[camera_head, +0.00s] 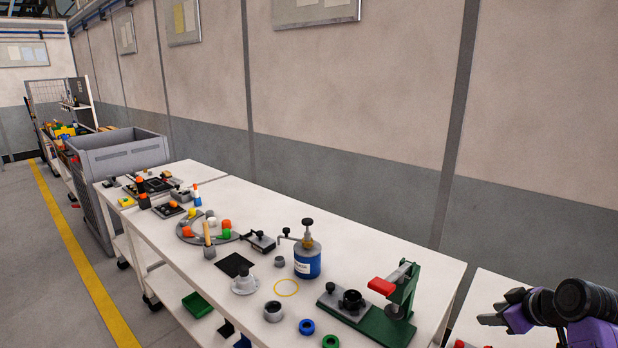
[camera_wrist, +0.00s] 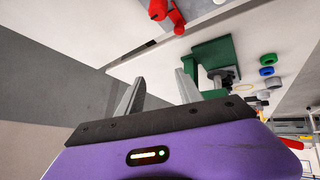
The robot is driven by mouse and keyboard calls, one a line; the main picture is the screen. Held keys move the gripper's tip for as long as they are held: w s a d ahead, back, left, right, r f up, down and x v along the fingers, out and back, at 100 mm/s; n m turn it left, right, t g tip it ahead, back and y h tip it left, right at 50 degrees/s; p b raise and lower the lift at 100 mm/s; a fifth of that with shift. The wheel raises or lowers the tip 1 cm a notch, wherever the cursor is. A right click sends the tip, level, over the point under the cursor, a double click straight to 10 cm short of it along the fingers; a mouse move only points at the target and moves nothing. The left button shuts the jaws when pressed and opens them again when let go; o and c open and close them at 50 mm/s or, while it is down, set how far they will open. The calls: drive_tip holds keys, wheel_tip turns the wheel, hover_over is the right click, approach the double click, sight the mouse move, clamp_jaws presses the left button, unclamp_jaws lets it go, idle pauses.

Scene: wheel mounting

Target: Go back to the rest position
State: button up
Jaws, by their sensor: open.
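My gripper (camera_head: 492,309) is at the lower right of the head view, in front of a second white table and to the right of the green press. In the wrist view its two grey fingers (camera_wrist: 158,90) stand apart with nothing between them. The purple gripper body fills the bottom of that view. The green press (camera_head: 398,307) with a red handle stands at the near right end of the long white table (camera_head: 226,259). It also shows in the wrist view (camera_wrist: 213,54), beyond the fingers and apart from them.
A blue gas canister (camera_head: 307,260), a white flanged part (camera_head: 244,282), a dark ring (camera_head: 273,311) and small blue and green rings lie on the table. A grey bin (camera_head: 118,154) stands at the far left. The wall runs behind. A red object (camera_wrist: 168,14) shows in the wrist view.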

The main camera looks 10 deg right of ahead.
drive_tip(key=s+a+m+t+h, duration=0.2)
drive_tip(key=s+a+m+t, duration=0.3)
drive_tip(key=a, duration=0.4)
drive_tip(key=s+a+m+t+h, duration=0.25)
drive_tip(key=s+a, duration=0.35)
drive_tip(key=a, duration=0.3)
drive_tip(key=s+a+r+n+y, duration=0.1)
drive_tip(key=s+a, duration=0.4)
drive_tip(key=s, duration=0.5)
drive_tip(key=s+a+n+y, duration=0.2)
drive_tip(key=s+a, duration=0.4)
drive_tip(key=s, duration=0.4)
drive_tip(key=s+a+r+n+y, duration=0.1)
drive_tip(key=s+a+y, duration=0.1)
drive_tip(key=s+a, duration=0.4)
drive_tip(key=s+g, duration=0.1)
drive_tip(key=s, duration=0.4)
drive_tip(key=shift+a+r, duration=0.15)
drive_tip(key=shift+r, duration=0.15)
idle(2.2)
